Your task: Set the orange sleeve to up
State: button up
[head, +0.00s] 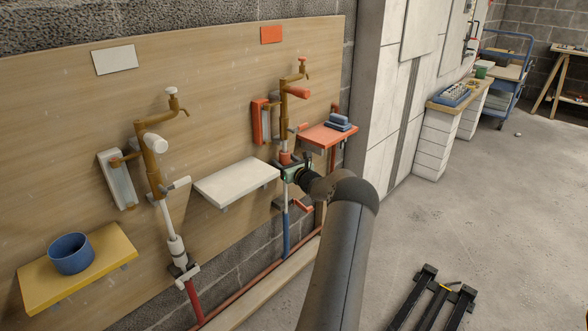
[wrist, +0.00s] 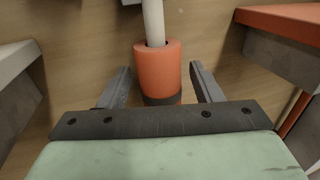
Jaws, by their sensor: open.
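The orange sleeve (wrist: 158,68) is a short cylinder around a white pipe (wrist: 153,20), with a dark band below it in the wrist view. In the head view a small part of the sleeve (head: 284,158) shows just above my gripper (head: 291,170). In the wrist view my gripper (wrist: 162,78) is open, with one finger on either side of the sleeve. A gap shows between each finger and the sleeve, so it is not gripped. The lower end of the dark band is hidden by my gripper body.
A white shelf (head: 236,182) is left of the orange station, and an orange shelf (head: 326,136) with blue items (head: 338,122) is right. A white-marked station with its own pale sleeve (head: 176,249) stands further left. A yellow shelf (head: 105,262) holds a blue cup (head: 70,254).

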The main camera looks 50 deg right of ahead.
jog(key=p+v, duration=0.3)
jog(key=v, duration=1.4)
jog(key=shift+r, duration=0.15)
